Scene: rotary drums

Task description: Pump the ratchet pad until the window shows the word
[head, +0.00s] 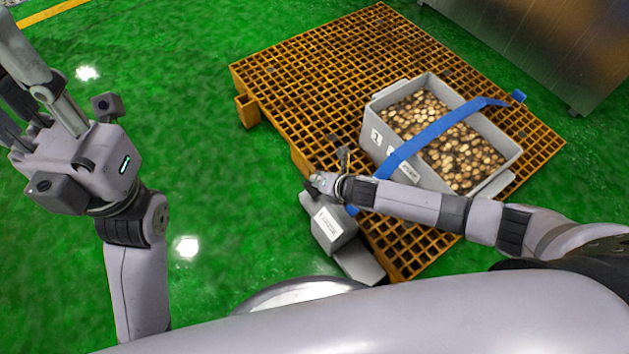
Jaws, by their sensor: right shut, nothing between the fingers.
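A grey ratchet box (333,225) with a white label sits at the near left edge of the orange pallet. A flat grey plate (360,264) sticks out below it, possibly the pad. The print on the label is too small to read, and I cannot make out a window. My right gripper (314,184) is shut and empty, just above the box's top; I cannot tell whether it touches. My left gripper (30,85) is raised at the far left, away from the box; its fingertips are partly cut off.
The orange grid pallet (300,65) carries a grey bin (375,150) full of brown round pieces. A blue strap (437,130) crosses the bin. My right forearm covers part of the pallet. A metal cabinet (540,40) stands at the upper right. Green floor at left is clear.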

